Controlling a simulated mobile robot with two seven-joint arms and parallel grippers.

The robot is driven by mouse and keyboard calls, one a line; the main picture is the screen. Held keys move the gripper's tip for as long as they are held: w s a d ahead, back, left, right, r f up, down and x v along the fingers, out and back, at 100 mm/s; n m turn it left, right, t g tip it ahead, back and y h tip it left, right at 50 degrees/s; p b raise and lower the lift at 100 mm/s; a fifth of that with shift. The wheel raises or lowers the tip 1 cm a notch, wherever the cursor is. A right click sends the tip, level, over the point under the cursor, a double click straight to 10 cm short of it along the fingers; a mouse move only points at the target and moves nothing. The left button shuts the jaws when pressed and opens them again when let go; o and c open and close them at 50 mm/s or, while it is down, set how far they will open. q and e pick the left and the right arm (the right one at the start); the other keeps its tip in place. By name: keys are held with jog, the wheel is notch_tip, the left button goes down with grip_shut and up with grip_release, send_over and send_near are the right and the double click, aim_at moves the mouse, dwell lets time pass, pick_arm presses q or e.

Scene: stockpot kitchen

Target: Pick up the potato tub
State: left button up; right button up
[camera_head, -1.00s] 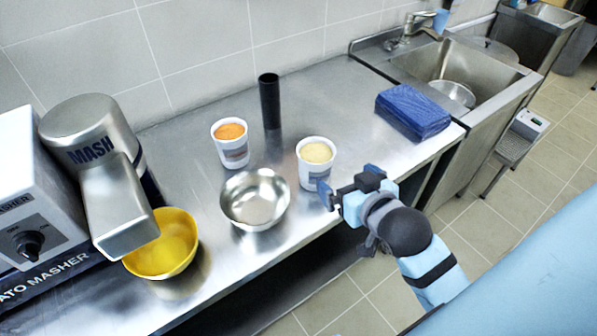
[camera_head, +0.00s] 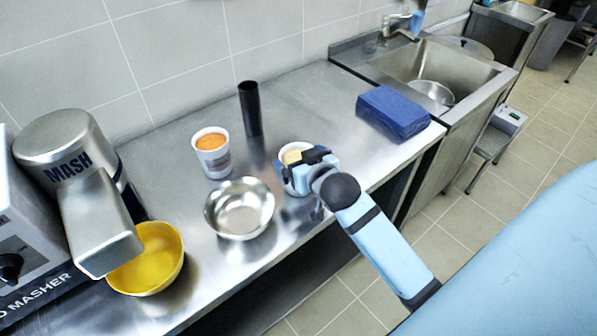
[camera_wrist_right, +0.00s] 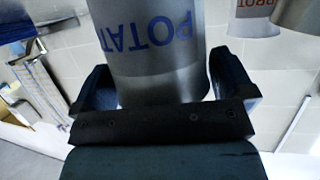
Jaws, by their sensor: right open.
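The potato tub (camera_head: 292,151) is a pale cup with yellowish contents, standing on the steel counter to the right of the metal bowl. My right gripper (camera_head: 301,166) is at the tub and hides much of it. In the right wrist view the tub (camera_wrist_right: 155,45) shows upside down, its blue lettering starting "POTAT". It lies between the two open dark fingers of my right gripper (camera_wrist_right: 163,85), with a finger on either side. A gap shows beside the right finger; I cannot tell whether the left finger touches. My left gripper is out of view.
A tub with orange contents (camera_head: 211,152) and a black cylinder (camera_head: 250,108) stand behind the metal bowl (camera_head: 239,207). A yellow bowl (camera_head: 147,260) sits under the masher (camera_head: 75,170) at left. A blue folded stack (camera_head: 394,111) lies near the sink (camera_head: 450,65).

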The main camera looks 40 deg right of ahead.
jog(key=shift+c, duration=0.5)
jog(key=shift+w, duration=0.1)
jog(key=c, duration=0.7)
jog(key=shift+c, duration=0.2)
notch_tip(320, 180, up, 20)
jog(key=p, duration=0.3)
